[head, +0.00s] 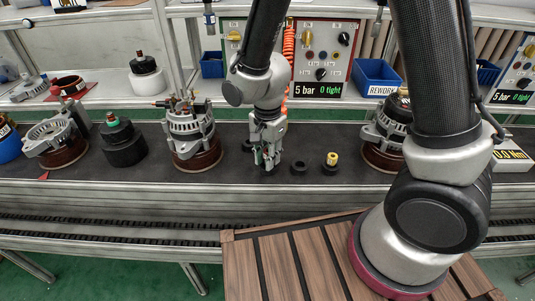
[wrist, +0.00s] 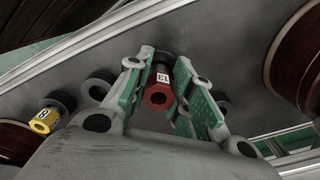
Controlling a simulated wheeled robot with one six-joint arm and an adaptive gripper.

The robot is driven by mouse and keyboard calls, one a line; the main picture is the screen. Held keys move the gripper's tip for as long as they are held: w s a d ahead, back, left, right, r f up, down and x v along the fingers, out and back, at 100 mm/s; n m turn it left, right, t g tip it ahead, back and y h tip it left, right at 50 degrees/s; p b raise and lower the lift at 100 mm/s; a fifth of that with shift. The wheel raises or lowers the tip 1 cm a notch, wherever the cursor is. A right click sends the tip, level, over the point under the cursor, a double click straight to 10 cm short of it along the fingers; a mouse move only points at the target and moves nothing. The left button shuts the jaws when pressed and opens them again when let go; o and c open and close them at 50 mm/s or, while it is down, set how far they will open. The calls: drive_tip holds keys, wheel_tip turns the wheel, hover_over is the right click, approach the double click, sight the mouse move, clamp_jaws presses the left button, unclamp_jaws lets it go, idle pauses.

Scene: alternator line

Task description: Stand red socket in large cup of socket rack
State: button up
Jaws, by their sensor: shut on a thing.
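The red socket (wrist: 158,96), with a white label reading 13, is between my fingers in the wrist view. My gripper (wrist: 162,92) is shut on it, with green pads on both sides. A dark round part shows just beyond the socket; I cannot tell whether it is the socket's own end or a cup around it. In the head view my gripper (head: 268,163) is low over the conveyor and hides the red socket. Dark rack cups stand to its right (head: 299,169) and behind it to the left (head: 247,146). A yellow socket (head: 332,158) stands in another cup.
Alternators stand on the belt to the left (head: 190,125) and right (head: 388,130) of my gripper. A black holder with a green-topped part (head: 122,143) is farther left. A slatted wooden top (head: 285,265) lies in front.

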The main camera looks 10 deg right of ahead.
drive_tip(key=shift+f, duration=0.35)
drive_tip(key=o, duration=1)
wheel_tip(320, 180, up, 12)
